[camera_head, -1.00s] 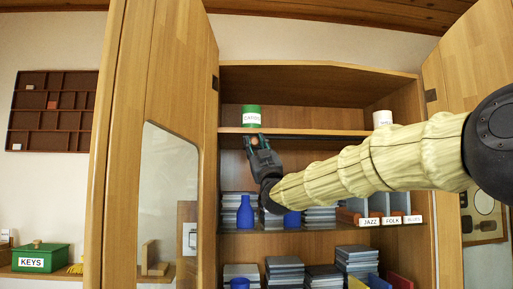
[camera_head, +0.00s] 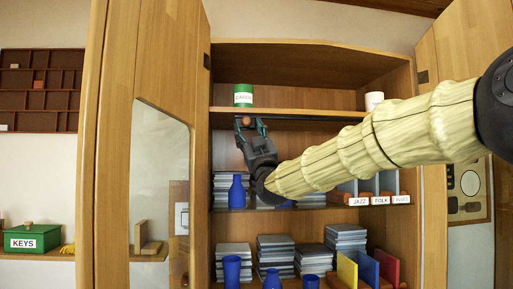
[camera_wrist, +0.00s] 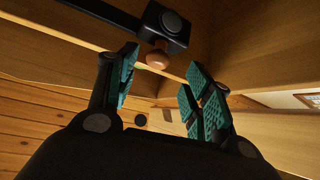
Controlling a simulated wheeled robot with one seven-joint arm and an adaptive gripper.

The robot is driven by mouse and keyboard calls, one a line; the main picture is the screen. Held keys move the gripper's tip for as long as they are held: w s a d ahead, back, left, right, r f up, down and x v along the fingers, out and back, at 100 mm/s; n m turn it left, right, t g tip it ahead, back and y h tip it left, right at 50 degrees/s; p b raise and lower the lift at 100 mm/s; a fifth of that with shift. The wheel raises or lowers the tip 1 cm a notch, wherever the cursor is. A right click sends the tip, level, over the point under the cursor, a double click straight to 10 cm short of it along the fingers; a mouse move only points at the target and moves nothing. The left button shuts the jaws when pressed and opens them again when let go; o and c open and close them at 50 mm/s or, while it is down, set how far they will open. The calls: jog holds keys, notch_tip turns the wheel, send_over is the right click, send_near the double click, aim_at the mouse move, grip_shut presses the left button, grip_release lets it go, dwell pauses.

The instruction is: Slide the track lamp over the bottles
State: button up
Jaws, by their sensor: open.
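The track lamp (camera_wrist: 172,27) is a black block with a round wooden knob on a black rail (camera_wrist: 105,12) under a shelf board. Its orange knob (camera_head: 247,121) shows at my gripper in the head view. My gripper (camera_wrist: 162,62) is open, with teal finger pads on either side of the knob; I cannot tell whether they touch it. In the head view my gripper (camera_head: 254,127) points up under the shelf. A blue bottle (camera_head: 237,192) stands on the shelf below, left of my wrist. Other blue bottles or cups (camera_head: 231,270) stand lower down; another blue thing is partly hidden behind my wrist.
A green can (camera_head: 243,96) and a white can (camera_head: 373,101) stand on the shelf above. Grey stacks (camera_head: 276,252) fill the lower shelves. Labelled dividers (camera_head: 380,199) stand at right. An open door (camera_head: 150,70) bounds the left side.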

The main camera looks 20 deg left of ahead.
jog(key=v, duration=0.8)
jog(key=shift+d+f, duration=0.1)
jog(key=shift+f, duration=0.1)
